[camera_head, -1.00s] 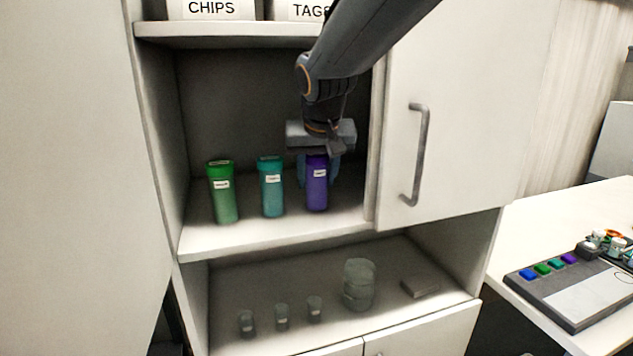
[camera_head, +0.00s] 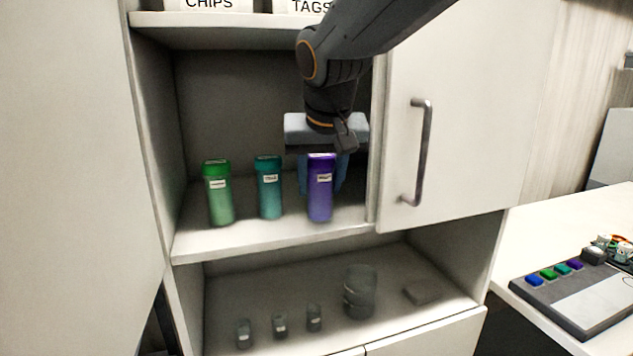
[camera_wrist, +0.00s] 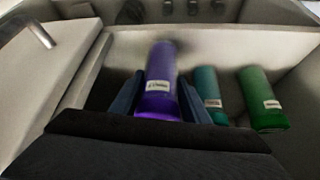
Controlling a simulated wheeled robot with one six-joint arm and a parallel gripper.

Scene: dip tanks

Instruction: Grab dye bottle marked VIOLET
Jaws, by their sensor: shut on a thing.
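The violet bottle (camera_head: 320,190) is a purple cylinder with a small white label, upright at the right of the open shelf in the head view. Its label is too blurred to read surely. My gripper (camera_head: 322,172) reaches down from above with its blue fingers around this bottle. In the wrist view the violet bottle (camera_wrist: 160,85) sits between the two fingers of my gripper (camera_wrist: 160,98), which is shut on it. Its base is at or just above the shelf board; I cannot tell which.
A teal bottle (camera_head: 269,190) stands close left of the violet one, and a green bottle (camera_head: 219,195) further left. A cabinet door with a handle (camera_head: 421,150) is close on the right. Small jars and a larger jar (camera_head: 360,293) stand on the lower shelf.

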